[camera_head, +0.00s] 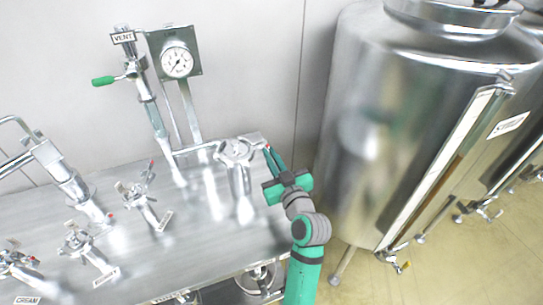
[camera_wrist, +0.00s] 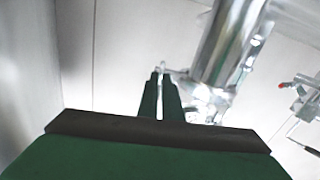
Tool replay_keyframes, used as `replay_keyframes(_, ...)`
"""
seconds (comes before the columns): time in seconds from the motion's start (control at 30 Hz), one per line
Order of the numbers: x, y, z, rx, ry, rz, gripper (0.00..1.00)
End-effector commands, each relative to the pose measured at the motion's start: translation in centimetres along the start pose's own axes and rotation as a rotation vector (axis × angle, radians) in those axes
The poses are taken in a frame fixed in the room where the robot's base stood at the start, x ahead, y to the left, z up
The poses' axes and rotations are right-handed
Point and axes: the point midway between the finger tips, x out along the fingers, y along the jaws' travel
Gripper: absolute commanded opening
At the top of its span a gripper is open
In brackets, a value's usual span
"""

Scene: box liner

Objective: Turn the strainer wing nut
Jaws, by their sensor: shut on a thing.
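The strainer (camera_head: 242,190) is a shiny steel upright cylinder with a round lid, at the right end of the bench. It also shows as a blurred metal cylinder in the wrist view (camera_wrist: 228,42). My gripper (camera_head: 268,150) reaches in from the right, beside the strainer lid, with its green fingers close together. In the wrist view, my gripper's fingertips (camera_wrist: 160,78) are shut on a small pale metal piece, the wing nut (camera_wrist: 163,66), at the strainer's edge. The fingers hide most of the wing nut, so its angle cannot be told.
A large steel tank (camera_head: 390,130) stands right of my arm. A pressure gauge (camera_head: 177,62) and a green-handled vent valve (camera_head: 104,81) stand behind the bench (camera_head: 170,255). Several small valves with labels stand on the left side.

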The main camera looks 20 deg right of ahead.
Motion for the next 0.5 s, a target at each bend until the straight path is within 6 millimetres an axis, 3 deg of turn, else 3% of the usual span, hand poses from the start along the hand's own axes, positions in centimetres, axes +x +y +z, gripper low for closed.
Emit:
replay_keyframes(0.37, 0.00, -0.11, 0.20, -0.003, -0.004, -0.003, 0.00)
replay_keyframes(0.47, 0.01, -0.11, 0.18, -0.003, -0.004, -0.003, 0.22)
replay_keyframes(0.5, 0.01, -0.10, 0.16, -0.003, -0.004, -0.003, 0.24)
